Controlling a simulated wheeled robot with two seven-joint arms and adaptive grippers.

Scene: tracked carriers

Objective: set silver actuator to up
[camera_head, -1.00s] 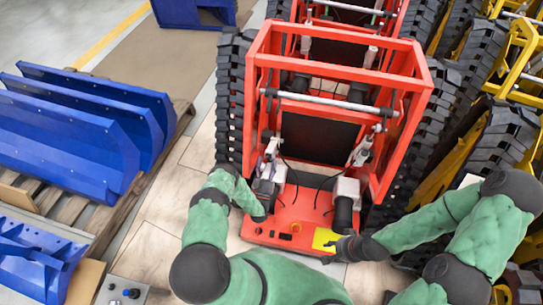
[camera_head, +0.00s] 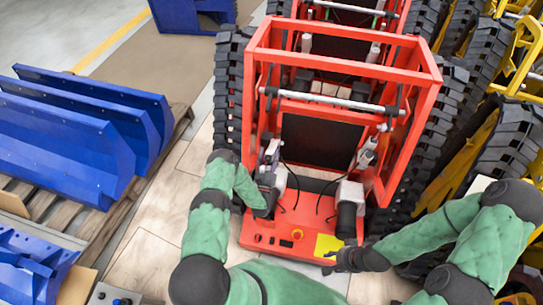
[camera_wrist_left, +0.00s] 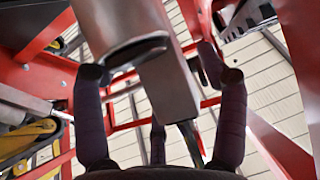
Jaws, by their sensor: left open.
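A red tracked carrier frame (camera_head: 344,45) stands ahead of me with a linear actuator on each side of its dark middle panel (camera_head: 322,140). The left actuator (camera_head: 272,150) has a silver-grey upper part; the right one (camera_head: 365,157) has a white motor housing (camera_head: 349,192). My left gripper (camera_head: 266,204) is low beside the left actuator. In the left wrist view a silver-grey box-shaped part (camera_wrist_left: 165,75) lies between and beyond the spread fingers of my left gripper (camera_wrist_left: 160,85); I cannot tell if they touch it. My right gripper (camera_head: 343,260) is by the yellow label; its finger opening is unclear.
Black tracks (camera_head: 229,95) flank the frame. Blue panels (camera_head: 60,140) lie on a pallet at left; yellow carriers (camera_head: 520,90) stand at right.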

